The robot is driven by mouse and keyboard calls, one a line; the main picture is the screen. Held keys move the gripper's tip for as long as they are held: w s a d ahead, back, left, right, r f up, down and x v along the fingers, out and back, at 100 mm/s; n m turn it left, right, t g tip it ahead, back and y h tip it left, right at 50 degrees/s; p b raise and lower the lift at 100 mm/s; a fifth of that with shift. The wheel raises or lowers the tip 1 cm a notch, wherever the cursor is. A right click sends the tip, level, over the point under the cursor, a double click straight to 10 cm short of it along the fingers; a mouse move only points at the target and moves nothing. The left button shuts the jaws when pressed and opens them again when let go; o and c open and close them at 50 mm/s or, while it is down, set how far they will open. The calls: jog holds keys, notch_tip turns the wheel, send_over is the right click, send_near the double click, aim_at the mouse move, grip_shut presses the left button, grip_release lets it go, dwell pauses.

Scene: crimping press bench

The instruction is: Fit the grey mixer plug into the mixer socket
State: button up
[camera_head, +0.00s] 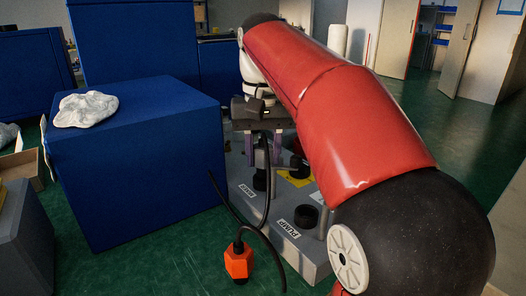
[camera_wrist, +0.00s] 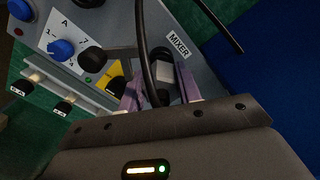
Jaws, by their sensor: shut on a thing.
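My gripper (camera_wrist: 160,88) is shut on the grey mixer plug (camera_wrist: 159,69), which sits between its two purple fingers in the wrist view. A black cable runs from the plug. In the head view my gripper (camera_head: 264,150) points down over the panel, and the plug is hard to make out there. The black mixer socket (camera_head: 260,181) is just below the fingers, by the MIXER label (camera_head: 250,190). The label also shows beside the plug in the wrist view (camera_wrist: 179,45). My fingers and the plug hide much of the socket, so I cannot tell whether the plug is in it.
The grey panel (camera_head: 312,262) also bears a black pump socket (camera_head: 306,216) with a PUMP label (camera_head: 288,229). Blue knobs (camera_wrist: 61,50) are at the wrist view's left. A blue block (camera_head: 140,180) stands close left.

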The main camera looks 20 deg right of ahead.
jog(key=shift+f+b, duration=0.4)
jog(key=shift+f, duration=0.1)
dwell(0.3)
jog(key=shift+r, duration=0.1)
jog(key=shift+r+p, duration=0.4)
jog(key=shift+r, duration=0.1)
jog(key=shift+r, duration=0.1)
dwell(0.5)
jog(key=shift+f, duration=0.6)
dwell(1.6)
jog(key=shift+r, duration=0.45)
jog(key=shift+f, duration=0.6)
dwell(0.8)
